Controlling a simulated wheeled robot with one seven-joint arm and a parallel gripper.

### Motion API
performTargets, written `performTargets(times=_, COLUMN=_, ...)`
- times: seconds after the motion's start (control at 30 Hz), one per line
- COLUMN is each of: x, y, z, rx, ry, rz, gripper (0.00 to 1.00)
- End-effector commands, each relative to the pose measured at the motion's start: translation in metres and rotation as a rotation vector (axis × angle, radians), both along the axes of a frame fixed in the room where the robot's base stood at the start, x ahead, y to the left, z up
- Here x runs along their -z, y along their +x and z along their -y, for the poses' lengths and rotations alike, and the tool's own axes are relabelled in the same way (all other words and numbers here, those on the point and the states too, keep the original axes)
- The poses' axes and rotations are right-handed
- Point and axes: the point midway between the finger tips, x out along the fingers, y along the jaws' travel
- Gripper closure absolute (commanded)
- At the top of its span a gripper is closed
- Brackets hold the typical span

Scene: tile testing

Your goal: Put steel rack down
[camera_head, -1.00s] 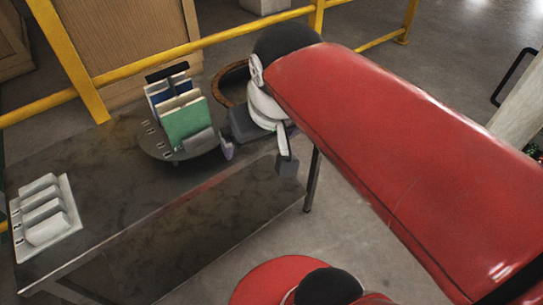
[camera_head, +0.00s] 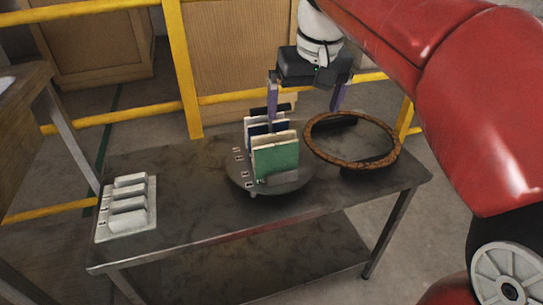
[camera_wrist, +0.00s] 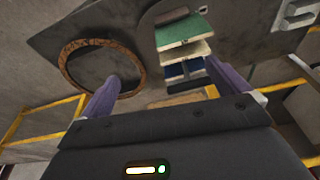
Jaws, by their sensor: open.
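The steel rack (camera_head: 290,187) has a round grey base and stands upright on the dark table (camera_head: 190,215). It holds several upright tiles, with a green tile (camera_head: 276,163) at the front and white and blue ones behind. A black bar shows at its top rear. My gripper (camera_head: 305,97) is open and empty, above and a little right of the rack, its purple fingers spread. In the wrist view the rack's tiles (camera_wrist: 183,50) lie ahead of the right finger, and nothing is between the fingertips of my gripper (camera_wrist: 160,78).
A brown ring-shaped stand (camera_head: 395,150) is close to the right of the rack. A white holder with rounded slots (camera_head: 128,205) lies at the table's left end. Yellow railings (camera_head: 185,70) and wooden crates (camera_head: 235,45) are behind the table. The table is clear between holder and rack.

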Motion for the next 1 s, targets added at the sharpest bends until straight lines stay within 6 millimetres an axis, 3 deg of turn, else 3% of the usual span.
performTargets(times=0.03, x=-0.004, y=0.019, z=-0.013, rx=-0.022, ry=-0.008, rz=-0.023, gripper=0.0)
performTargets(times=0.1, x=-0.011, y=0.037, z=-0.028, rx=-0.045, ry=-0.018, rz=-0.052, gripper=0.0)
performTargets(times=0.3, x=-0.017, y=0.064, z=-0.057, rx=-0.088, ry=-0.042, rz=-0.1, gripper=0.0)
performTargets(times=0.47, x=-0.011, y=0.069, z=-0.063, rx=-0.097, ry=-0.047, rz=-0.112, gripper=0.0)
performTargets(times=1.0, x=0.056, y=0.078, z=-0.059, rx=-0.095, ry=-0.047, rz=-0.11, gripper=0.0)
